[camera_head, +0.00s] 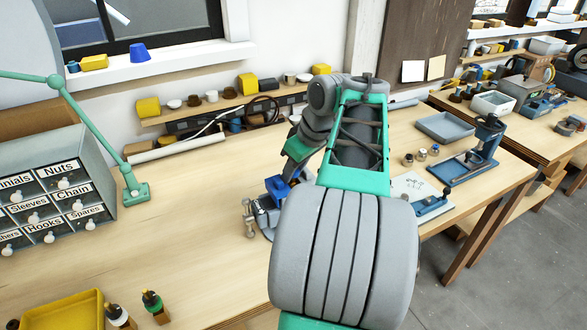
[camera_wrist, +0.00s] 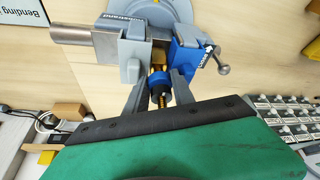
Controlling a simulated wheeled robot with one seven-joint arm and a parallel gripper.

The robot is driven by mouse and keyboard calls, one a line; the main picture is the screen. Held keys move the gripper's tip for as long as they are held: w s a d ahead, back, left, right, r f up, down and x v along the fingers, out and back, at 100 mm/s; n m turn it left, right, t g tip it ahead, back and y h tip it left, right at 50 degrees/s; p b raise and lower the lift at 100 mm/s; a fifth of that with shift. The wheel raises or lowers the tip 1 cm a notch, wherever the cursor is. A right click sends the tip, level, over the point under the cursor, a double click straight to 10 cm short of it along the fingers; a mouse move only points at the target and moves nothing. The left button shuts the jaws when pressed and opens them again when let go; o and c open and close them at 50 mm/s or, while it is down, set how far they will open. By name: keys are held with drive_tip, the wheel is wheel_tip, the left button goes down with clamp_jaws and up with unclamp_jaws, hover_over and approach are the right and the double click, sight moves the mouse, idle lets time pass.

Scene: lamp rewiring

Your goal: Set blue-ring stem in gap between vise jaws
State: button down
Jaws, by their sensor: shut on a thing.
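In the wrist view, my gripper (camera_wrist: 160,92) is shut on the blue-ring stem (camera_wrist: 157,84), with one grey finger on each side. The stem has a brass part, a blue ring and a dark end. Its brass part (camera_wrist: 158,60) points at the vise (camera_wrist: 133,48) and appears in line with the gap between the grey jaw and the blue jaw (camera_wrist: 190,50). I cannot tell how deep it sits or whether it touches the jaws. In the head view, the vise (camera_head: 262,215) is partly hidden behind my arm, and my gripper is hidden.
The vise handle (camera_wrist: 223,69) sticks out beside the blue jaw. In the head view, a green-ring stem (camera_head: 152,301) and a white-ring stem (camera_head: 116,314) stand near a yellow tray (camera_head: 62,312). A drawer cabinet (camera_head: 55,190) stands left. The bench between is clear.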

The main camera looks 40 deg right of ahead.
drive_tip(key=shift+s+f, duration=0.1)
drive_tip(key=shift+f, duration=0.3)
drive_tip(key=c, duration=1.2)
unclamp_jaws()
drive_tip(key=shift+a, duration=0.1)
drive_tip(key=shift+o, duration=0.7)
drive_tip(key=shift+s+r, duration=0.1)
drive_tip(key=shift+r, duration=0.15)
drive_tip(key=shift+o, duration=0.3)
drive_tip(key=p+v, duration=0.2)
drive_tip(key=v, duration=0.5)
drive_tip(key=shift+d+r, duration=0.25)
drive_tip(key=shift+r, duration=0.1)
drive_tip(key=shift+a+r, duration=0.1)
drive_tip(key=shift+r, duration=0.05)
drive_tip(key=w+p+v, duration=0.1)
drive_tip(key=p+v, duration=0.7)
drive_tip(key=shift+r, duration=0.55)
